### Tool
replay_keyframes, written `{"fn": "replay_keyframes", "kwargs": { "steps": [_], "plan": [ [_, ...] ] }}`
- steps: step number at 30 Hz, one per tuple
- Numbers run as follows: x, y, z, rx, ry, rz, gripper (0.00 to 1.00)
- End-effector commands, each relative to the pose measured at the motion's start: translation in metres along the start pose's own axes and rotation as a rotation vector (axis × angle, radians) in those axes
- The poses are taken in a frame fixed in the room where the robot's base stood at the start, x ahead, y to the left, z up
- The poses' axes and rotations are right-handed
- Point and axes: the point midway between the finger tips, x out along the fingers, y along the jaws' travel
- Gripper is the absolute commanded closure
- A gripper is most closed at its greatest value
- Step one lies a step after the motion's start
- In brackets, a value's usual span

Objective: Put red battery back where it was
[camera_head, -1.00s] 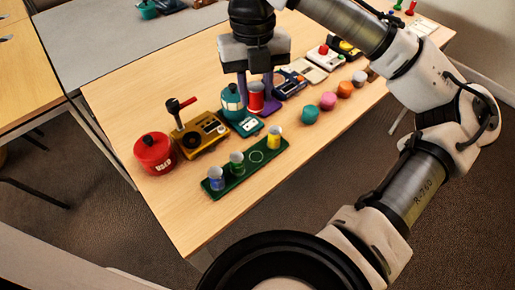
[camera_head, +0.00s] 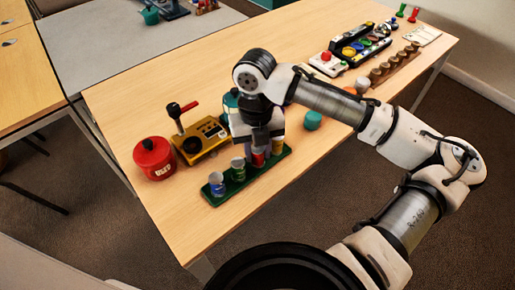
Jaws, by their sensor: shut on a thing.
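The red battery (camera_head: 258,160) is upright below my gripper (camera_head: 262,152), which is shut on it. It is at or just above the spot between the green and yellow batteries on the dark green tray (camera_head: 250,176). I cannot tell whether its base touches the tray. The blue battery (camera_head: 216,184) and green battery (camera_head: 238,170) stand on the tray's left part. The yellow battery (camera_head: 277,147) stands at its right end, partly hidden by my gripper. The ring-marked spot is hidden.
A red pot labelled "USED" (camera_head: 154,160) and a yellow device with a lever (camera_head: 203,140) stand left of the tray. A teal lantern (camera_head: 231,100) is partly hidden behind my arm. A teal lump (camera_head: 313,121) lies to the right. The table's front left is clear.

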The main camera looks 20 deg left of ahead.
Motion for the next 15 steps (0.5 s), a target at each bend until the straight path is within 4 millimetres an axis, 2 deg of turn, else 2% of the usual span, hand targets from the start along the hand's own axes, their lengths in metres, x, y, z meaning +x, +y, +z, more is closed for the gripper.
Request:
{"fn": "replay_keyframes", "kwargs": {
  "steps": [10,11,12,15],
  "plan": [
    [0.0040,0.0005,0.0003,-0.001,0.000,0.002,1.00],
    [0.0033,0.0004,0.0003,-0.001,0.000,0.001,0.68],
    [0.0029,0.0003,0.0002,0.000,0.000,0.001,0.63],
    [0.0028,0.0003,0.0002,0.000,0.000,0.001,0.62]
  ]
}}
